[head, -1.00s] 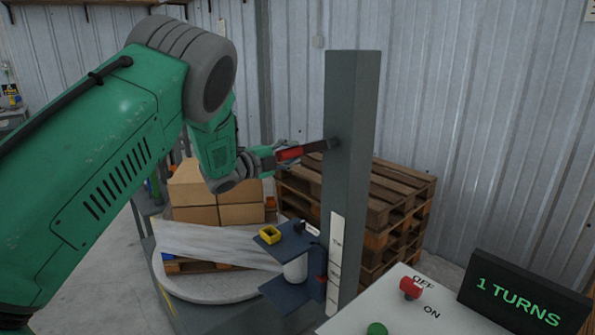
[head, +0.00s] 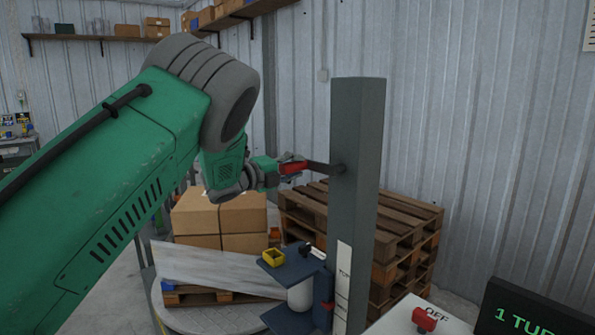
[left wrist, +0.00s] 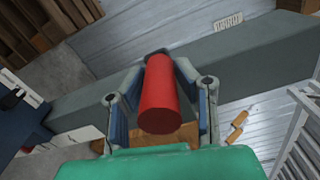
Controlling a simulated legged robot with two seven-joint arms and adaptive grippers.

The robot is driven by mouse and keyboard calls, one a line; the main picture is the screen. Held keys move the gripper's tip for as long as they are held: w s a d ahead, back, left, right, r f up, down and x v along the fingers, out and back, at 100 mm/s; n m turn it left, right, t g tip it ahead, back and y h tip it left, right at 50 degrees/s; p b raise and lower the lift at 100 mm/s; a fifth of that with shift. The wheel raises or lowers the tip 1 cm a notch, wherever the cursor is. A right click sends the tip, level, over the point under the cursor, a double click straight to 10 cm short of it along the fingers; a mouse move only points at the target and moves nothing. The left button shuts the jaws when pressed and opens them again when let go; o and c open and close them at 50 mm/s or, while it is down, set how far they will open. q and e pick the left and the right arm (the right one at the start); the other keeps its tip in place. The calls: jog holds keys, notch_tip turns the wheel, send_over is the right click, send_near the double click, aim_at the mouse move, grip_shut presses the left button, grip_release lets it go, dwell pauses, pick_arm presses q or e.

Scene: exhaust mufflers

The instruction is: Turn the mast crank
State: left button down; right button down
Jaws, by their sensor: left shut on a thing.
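The grey mast (head: 356,205) stands upright at the middle of the head view. The mast crank is a dark arm (head: 322,167) on the mast's upper part with a red handle (head: 294,168) at its left end. My left gripper (head: 287,168) comes in from the left and is shut on the red handle. In the left wrist view the red handle (left wrist: 158,98) lies between the two fingers, with the mast (left wrist: 240,62) behind it. The crank arm looks about level in the head view. My right gripper is not in view.
A carriage (head: 290,272) with a white roll sits low on the mast. Stacked pallets (head: 408,235) stand behind it, and cardboard boxes (head: 220,217) on a turntable (head: 205,318) at left. A control panel (head: 385,322) with a red button (head: 427,318) and a turns display (head: 530,322) are lower right.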

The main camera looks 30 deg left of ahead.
pick_arm(q)
jog(key=shift+a+r, duration=0.15)
jog(key=c, duration=1.3)
grip_release()
jog(key=shift+s, duration=0.15)
jog(key=shift+o, duration=0.2)
jog(key=shift+s, duration=0.15)
jog(key=shift+a, duration=0.1)
jog(key=shift+s+a, duration=0.15)
jog(key=shift+s, duration=0.15)
jog(key=v, duration=1.1)
jog(key=shift+s, duration=0.1)
